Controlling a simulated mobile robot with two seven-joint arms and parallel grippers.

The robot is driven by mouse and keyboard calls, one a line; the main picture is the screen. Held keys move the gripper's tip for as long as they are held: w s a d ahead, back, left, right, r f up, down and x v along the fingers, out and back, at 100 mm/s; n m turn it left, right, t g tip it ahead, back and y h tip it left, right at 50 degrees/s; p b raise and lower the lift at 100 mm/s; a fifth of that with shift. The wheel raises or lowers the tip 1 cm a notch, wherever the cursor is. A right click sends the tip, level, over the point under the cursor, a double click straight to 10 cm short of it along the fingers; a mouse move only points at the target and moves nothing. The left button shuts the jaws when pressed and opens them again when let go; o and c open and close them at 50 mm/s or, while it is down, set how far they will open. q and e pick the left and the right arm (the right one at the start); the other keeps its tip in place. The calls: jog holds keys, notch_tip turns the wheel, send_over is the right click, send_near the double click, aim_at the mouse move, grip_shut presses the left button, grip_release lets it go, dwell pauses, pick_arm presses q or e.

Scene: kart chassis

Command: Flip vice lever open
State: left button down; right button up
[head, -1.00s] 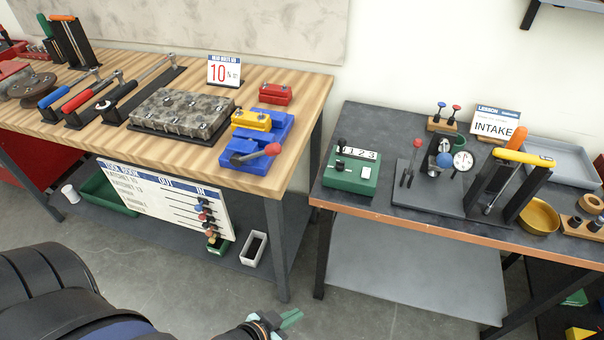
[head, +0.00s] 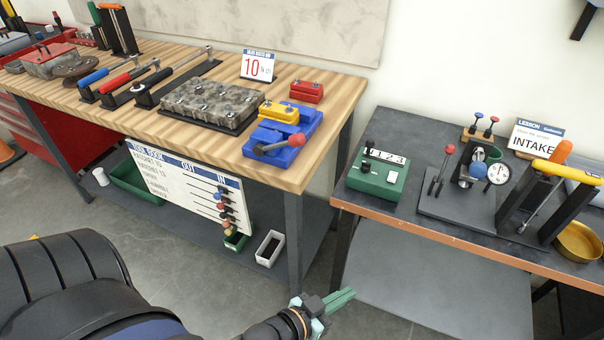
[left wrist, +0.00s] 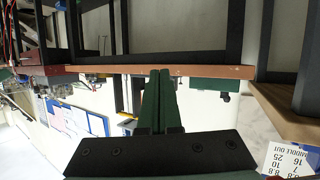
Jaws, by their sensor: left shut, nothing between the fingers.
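The vice (head: 291,143) is blue and stands at the right front corner of the wooden workbench in the head view. Its lever (head: 278,146) is a dark bar with a red knob (head: 297,140) and lies low across the front of the vice, the knob toward the right. A yellow block (head: 279,112) sits at its back. My left gripper (head: 342,299) has green fingers, shut and empty, low in front of the benches and well apart from the vice. Its fingers (left wrist: 160,103) also show closed together in the left wrist view. My right gripper is not in view.
A red block (head: 306,91) and a grey engine block (head: 211,104) stand near the vice. A dark table (head: 372,207) with a green counter box (head: 377,177) stands to the right, a gap between it and the workbench (head: 320,160). The tool-room board (head: 190,184) hangs on the bench front.

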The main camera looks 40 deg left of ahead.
pick_arm(q)
jog(key=w+a+r+n+t+y+b, duration=0.25)
jog(key=w+r+t+b, duration=0.45)
jog(key=w+t+b, duration=0.35)
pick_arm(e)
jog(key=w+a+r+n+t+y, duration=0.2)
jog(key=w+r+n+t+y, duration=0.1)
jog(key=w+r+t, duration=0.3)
pick_arm(q)
jog(key=s+a+r+n+g+y+b, duration=0.1)
jog(key=a+n+g+y+b, duration=0.3)
jog(key=n+y, duration=0.7)
jog(key=s+a+r+n+g+y+b, duration=0.1)
jog(key=s+a+n+g+y+b, duration=0.1)
jog(key=a+n+g+y+b, duration=0.3)
jog(key=n+g+y+b, duration=0.1)
jog(key=n+y+b, duration=0.2)
jog(key=n+y, duration=0.4)
jog(key=shift+s+a+y, duration=0.15)
jog(key=shift+s+y, duration=0.25)
jog(key=shift+y, duration=0.75)
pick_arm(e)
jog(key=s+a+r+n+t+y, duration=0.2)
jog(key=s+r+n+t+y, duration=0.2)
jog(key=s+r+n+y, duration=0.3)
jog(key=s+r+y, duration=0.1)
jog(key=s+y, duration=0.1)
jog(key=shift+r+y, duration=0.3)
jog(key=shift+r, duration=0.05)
